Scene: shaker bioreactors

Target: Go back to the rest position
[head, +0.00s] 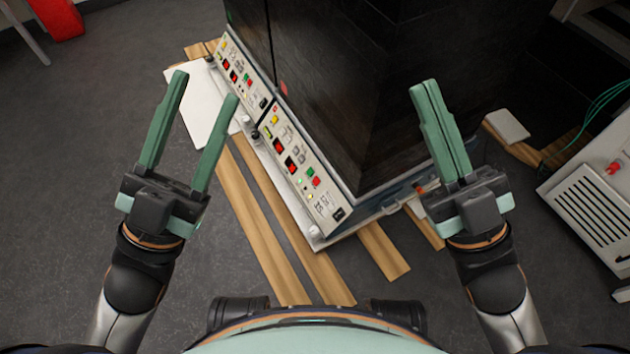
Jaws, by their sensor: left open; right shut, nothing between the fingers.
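My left gripper (205,85) is open and empty, its two green fingers spread apart and pointing up in the picture. It is to the left of the shaker bioreactor (345,90), over the floor and a white sheet. My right gripper (425,84) is shut with its green fingers together and nothing between them. It shows in front of the right part of the dark cabinet. Both arms come in from the bottom of the picture. The bioreactor's control panels (300,172), with red, green and yellow buttons, run along its lower left edge.
The bioreactor stands on wooden planks (262,232). A white sheet (203,112) lies at its left. A white vented unit (590,215) with green cables stands at the right. A red object (58,18) is at the upper left. The grey floor at left is clear.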

